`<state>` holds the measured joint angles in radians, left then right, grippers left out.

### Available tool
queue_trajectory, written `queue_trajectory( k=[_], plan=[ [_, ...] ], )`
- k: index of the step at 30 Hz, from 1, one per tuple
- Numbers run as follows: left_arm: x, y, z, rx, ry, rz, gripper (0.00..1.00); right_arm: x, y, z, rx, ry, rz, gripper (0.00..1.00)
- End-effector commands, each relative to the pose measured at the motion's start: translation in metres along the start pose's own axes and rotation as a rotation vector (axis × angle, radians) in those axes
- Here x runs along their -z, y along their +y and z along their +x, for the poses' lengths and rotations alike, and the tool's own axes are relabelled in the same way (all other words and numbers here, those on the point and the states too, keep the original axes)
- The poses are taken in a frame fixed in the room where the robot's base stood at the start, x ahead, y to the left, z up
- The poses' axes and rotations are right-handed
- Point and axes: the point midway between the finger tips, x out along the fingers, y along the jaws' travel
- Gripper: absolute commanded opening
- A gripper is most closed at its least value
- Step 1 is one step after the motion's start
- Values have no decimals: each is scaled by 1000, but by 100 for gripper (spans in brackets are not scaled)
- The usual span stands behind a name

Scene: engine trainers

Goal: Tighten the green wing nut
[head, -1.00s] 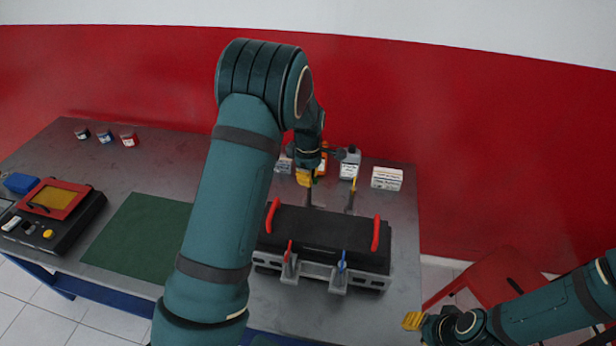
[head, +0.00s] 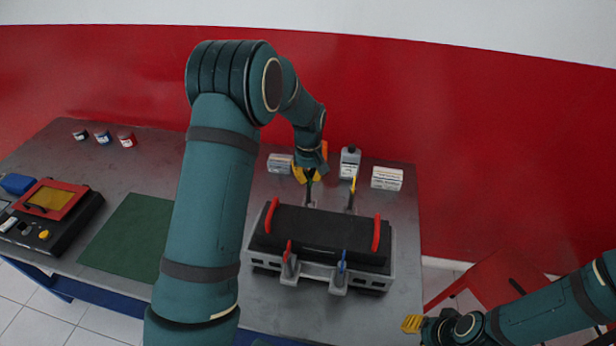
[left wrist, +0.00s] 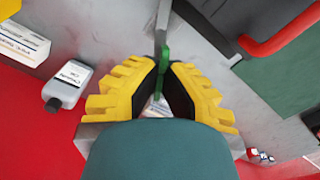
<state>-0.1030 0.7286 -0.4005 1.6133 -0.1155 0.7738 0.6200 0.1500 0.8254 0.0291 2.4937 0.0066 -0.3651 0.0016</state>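The green wing nut (left wrist: 163,58) shows between my left gripper's fingers in the left wrist view. It stands at the back of the engine block with the black cover (head: 318,227). My left gripper (head: 311,178) points down over it, and its yellow fingers with black pads close in on the green wing from both sides. The fingertips appear to touch it. In the head view the fingers mostly hide the nut. My right gripper (head: 411,323) is off the table's right front edge, away from the engine; its fingers are too small to read.
Yellow (head: 353,187), red (head: 288,251) and blue (head: 343,262) wing nuts stand around the cover, which has two red handles (head: 376,233). A grey bottle (head: 349,161) and white boxes (head: 386,178) stand behind. A green mat (head: 128,240) lies left.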

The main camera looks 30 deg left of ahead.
Motion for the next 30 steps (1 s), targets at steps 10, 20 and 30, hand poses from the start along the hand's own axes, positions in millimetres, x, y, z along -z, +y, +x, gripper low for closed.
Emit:
queue_trajectory(
  k=[10,20,30],
  plan=[
    [-1,0,2,1,-3,290,0,-1,2,7,-1,0,0,34],
    [-2,1,2,2,-4,453,0,-1,3,10,-2,0,0,34],
    [-2,1,2,1,-5,497,0,-1,3,10,-2,0,0,34]
  ],
)
